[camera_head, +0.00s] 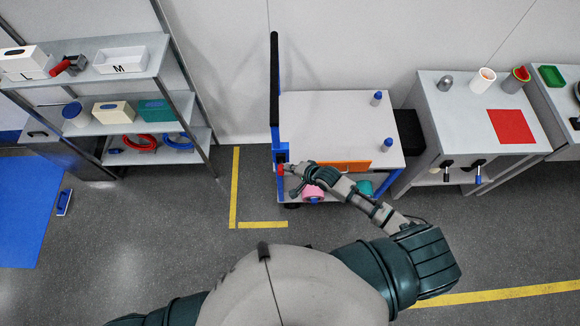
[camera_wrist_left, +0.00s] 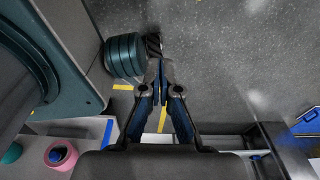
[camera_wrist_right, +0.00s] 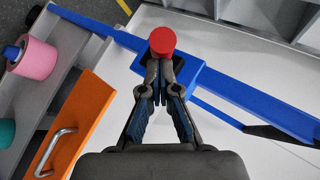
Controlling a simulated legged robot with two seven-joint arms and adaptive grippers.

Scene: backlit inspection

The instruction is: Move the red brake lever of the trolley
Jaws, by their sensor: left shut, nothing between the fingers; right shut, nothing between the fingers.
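The trolley (camera_head: 320,120) has a light top, a blue frame and a black upright handle. Its red brake lever (camera_head: 281,169) shows as a small red spot by the blue post at the trolley's left corner. In the right wrist view, its round red end (camera_wrist_right: 162,40) stands out from a blue block. My right gripper (camera_head: 288,169) is shut and empty, with its fingertips (camera_wrist_right: 160,72) right at the red end; I cannot tell whether they touch. My left gripper (camera_wrist_left: 163,75) is shut and empty over the floor, far from the lever, and is outside the head view.
An orange drawer front (camera_head: 345,167) with a metal handle (camera_wrist_right: 55,150) and a pink roll (camera_wrist_right: 37,58) are close to my right gripper. Two blue-capped bottles stand on the trolley top. Shelves (camera_head: 120,85) stand left; a workbench (camera_head: 485,115) stands right. Open floor lies left.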

